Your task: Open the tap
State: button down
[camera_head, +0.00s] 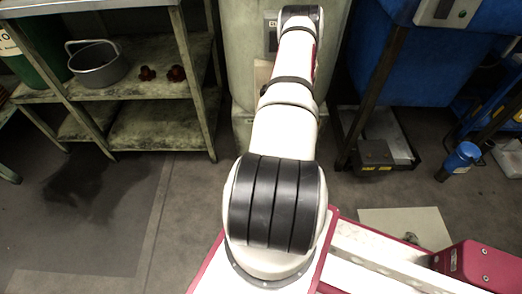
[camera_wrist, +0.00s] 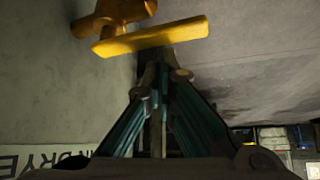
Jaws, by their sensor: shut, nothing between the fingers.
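The tap shows at the top of the wrist view, with a brass body (camera_wrist: 112,14) and a flat yellow lever handle (camera_wrist: 152,37). The lever lies nearly level across the picture, its right end slightly higher. My gripper (camera_wrist: 165,72) is shut and empty. Its fingertips are just below the lever in the picture, close to its right half; I cannot tell whether they touch it. In the head view my arm reaches away toward the pale green machine (camera_head: 244,100); the tap and my gripper do not show there.
A pale wall with dark lettering (camera_wrist: 45,160) fills the wrist view's left side. In the head view, a metal shelf (camera_head: 150,125) with a grey pot (camera_head: 97,68) and red knobs stands left. A blue machine (camera_head: 425,60) stands right. Open floor lies at front left.

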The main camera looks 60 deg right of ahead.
jog(key=v, duration=1.2)
